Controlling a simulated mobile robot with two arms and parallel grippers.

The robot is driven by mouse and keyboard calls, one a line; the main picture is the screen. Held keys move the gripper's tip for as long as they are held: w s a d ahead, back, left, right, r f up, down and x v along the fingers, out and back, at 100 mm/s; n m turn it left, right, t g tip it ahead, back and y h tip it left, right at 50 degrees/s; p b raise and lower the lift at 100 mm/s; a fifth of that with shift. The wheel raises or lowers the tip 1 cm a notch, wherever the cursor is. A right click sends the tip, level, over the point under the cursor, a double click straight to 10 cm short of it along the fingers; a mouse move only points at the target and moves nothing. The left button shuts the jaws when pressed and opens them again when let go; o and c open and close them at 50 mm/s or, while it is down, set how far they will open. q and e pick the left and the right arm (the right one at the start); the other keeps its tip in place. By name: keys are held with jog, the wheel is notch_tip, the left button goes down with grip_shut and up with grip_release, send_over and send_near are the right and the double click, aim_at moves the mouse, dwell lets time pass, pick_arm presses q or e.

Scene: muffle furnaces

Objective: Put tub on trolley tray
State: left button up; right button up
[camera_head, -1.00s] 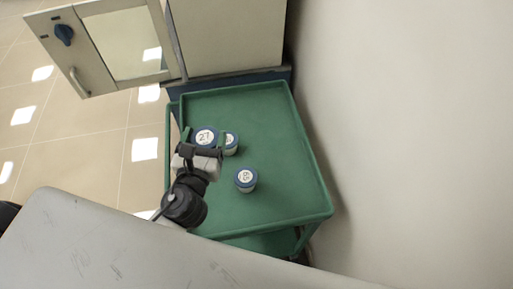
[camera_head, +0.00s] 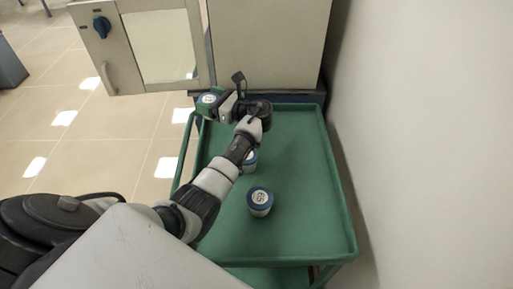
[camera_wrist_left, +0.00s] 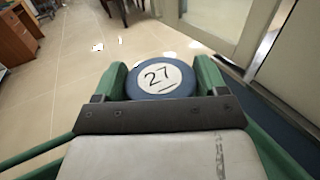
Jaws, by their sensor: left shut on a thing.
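My left gripper (camera_head: 213,104) is shut on a tub with a blue lid and a white label reading 27 (camera_head: 208,98). In the left wrist view this tub (camera_wrist_left: 155,79) sits between the two green fingers (camera_wrist_left: 158,85), with floor behind it. It is held at the far left corner of the green trolley tray (camera_head: 310,225), seemingly past the rim. A second blue-lidded tub (camera_head: 260,202) stands upright on the tray. A third tub (camera_head: 250,162) is partly hidden behind my left arm. My right gripper is not in view.
A cabinet-like furnace (camera_head: 265,45) stands behind the tray, its door (camera_head: 155,45) swung open to the left. A white wall (camera_head: 430,130) runs along the right. The right half of the tray is bare.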

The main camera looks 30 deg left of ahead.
pick_arm(q)
jog(key=w+d+f+b, duration=0.2)
jog(key=w+d+f, duration=0.1)
jog(key=w+d+f+b, duration=0.2)
jog(key=w+d+f, duration=0.1)
jog(key=w, duration=0.1)
jog(key=shift+d, duration=0.3)
jog(key=shift+w+d+f+b, duration=0.15)
jog(key=shift+w+d+b, duration=0.1)
jog(key=shift+b, duration=0.05)
jog(key=shift+f+b, duration=1.05)
jog(key=shift+f, duration=0.9)
jog(key=o, duration=1)
jog(key=shift+f, duration=0.1)
